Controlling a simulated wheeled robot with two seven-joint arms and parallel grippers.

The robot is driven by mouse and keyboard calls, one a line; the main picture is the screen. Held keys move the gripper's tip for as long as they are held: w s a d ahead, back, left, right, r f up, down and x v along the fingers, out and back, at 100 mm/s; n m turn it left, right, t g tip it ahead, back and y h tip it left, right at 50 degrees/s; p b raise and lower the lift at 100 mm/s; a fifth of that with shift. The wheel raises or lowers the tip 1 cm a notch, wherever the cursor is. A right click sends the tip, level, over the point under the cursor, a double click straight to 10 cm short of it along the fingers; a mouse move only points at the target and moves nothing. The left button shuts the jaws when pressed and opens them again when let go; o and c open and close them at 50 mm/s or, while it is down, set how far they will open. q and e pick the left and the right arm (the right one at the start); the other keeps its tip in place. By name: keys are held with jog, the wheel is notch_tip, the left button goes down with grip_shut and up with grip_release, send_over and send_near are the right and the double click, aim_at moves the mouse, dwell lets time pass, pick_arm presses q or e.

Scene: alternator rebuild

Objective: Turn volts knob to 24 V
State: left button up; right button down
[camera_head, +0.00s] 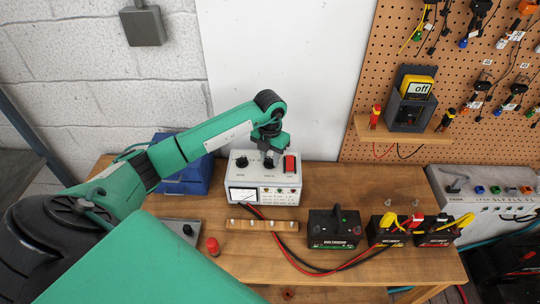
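A white tester box (271,185) stands on the wooden workbench in the middle of the view. Its sloped top carries a dark knob (241,161) at the left, a second dark knob (268,163) in the middle and a red switch (290,164) at the right. A meter is on its front. The labels are too small to read, so I cannot tell which knob is for volts. My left gripper (268,152) points down at the middle knob, at or just above it. Its fingers are small and dark, and their opening does not show. My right gripper is not in view.
The workbench (225,262) also holds a blue case (183,178) behind my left arm, a wooden strip (262,226) in front of the tester and a black battery (335,228) to its right. Red and black cables run across the bench. A yellow multimeter (417,87) sits on a pegboard shelf.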

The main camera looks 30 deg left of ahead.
pick_arm(q)
jog(key=c, duration=0.4)
jog(key=shift+f+m+b, duration=0.2)
jog(key=shift+m+b, duration=0.4)
jog(key=shift+b, duration=0.5)
jog(key=m+b, duration=0.6)
jog(key=b, duration=0.2)
jog(key=shift+m, duration=0.4)
jog(key=shift+r+m+b, duration=0.2)
jog(key=shift+m+b, duration=1.65)
jog(key=shift+m, duration=0.15)
jog(key=o, duration=1)
jog(key=shift+c, duration=0.2)
